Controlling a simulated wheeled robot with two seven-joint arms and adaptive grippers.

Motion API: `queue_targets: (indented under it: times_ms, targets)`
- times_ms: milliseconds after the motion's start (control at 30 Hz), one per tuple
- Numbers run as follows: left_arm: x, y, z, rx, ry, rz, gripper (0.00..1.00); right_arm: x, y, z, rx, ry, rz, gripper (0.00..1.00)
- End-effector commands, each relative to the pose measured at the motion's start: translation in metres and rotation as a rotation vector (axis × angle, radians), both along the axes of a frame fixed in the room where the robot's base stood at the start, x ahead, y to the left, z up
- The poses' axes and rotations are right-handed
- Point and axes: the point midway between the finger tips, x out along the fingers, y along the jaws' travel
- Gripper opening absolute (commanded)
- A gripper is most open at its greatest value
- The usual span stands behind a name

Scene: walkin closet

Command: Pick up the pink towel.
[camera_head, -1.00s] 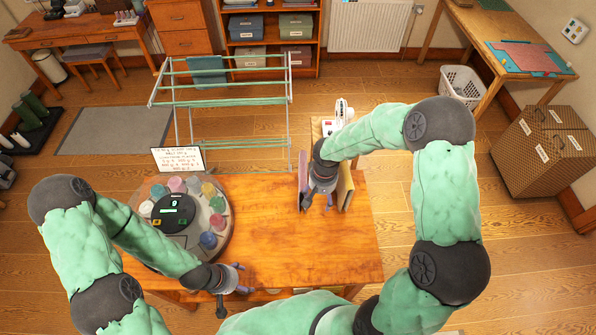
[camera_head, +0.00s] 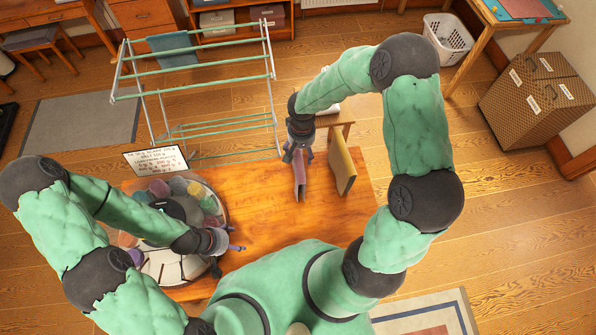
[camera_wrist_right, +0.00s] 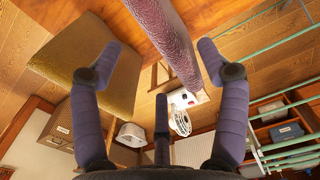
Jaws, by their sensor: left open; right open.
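The pink towel (camera_head: 300,178) stands as a thin upright slab on the wooden table, its narrow edge facing up in the head view. My right gripper (camera_head: 298,152) is at its far end, partly covering it. In the right wrist view the pink towel (camera_wrist_right: 168,42) reaches down between the spread fingers of my right gripper (camera_wrist_right: 160,62), with gaps visible beside it. The right gripper is open. My left gripper (camera_head: 235,240) is open and empty, low beside the round turntable.
An olive-yellow slab (camera_head: 342,166) stands just right of the pink towel, also close to a finger in the wrist view (camera_wrist_right: 85,70). The turntable (camera_head: 165,258) with colored jars is left. A drying rack (camera_head: 200,90) stands behind the table (camera_head: 262,205).

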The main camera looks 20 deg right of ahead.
Motion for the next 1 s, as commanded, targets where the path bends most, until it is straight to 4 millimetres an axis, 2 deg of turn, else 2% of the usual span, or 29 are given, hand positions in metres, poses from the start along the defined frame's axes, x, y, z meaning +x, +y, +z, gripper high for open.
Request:
queue_targets:
  times_ms: [33, 267, 567, 833, 867, 1000]
  targets:
    - [0.0, 0.0, -0.007, 0.0, 0.0, 0.0, 0.73, 0.0, 0.0, -0.01, 0.0, 0.001, -0.001, 0.75]
    - [0.0, 0.0, -0.011, 0.0, -0.001, 0.0, 0.73, 0.001, 0.0, -0.021, 0.0, 0.001, 0.0, 0.75]
    - [0.0, 0.0, -0.029, 0.0, -0.001, 0.0, 0.73, 0.002, -0.001, -0.062, 0.001, 0.002, 0.0, 0.75]
    - [0.0, 0.0, -0.028, 0.0, -0.001, 0.0, 0.73, 0.003, -0.001, -0.064, 0.0, -0.001, -0.001, 0.75]
    - [0.0, 0.0, -0.028, 0.0, -0.001, 0.0, 0.73, 0.003, -0.001, -0.064, 0.0, -0.001, -0.001, 0.69]
    - [0.0, 0.0, -0.028, 0.0, -0.001, 0.0, 0.73, 0.003, -0.001, -0.064, 0.0, 0.0, 0.0, 0.3]
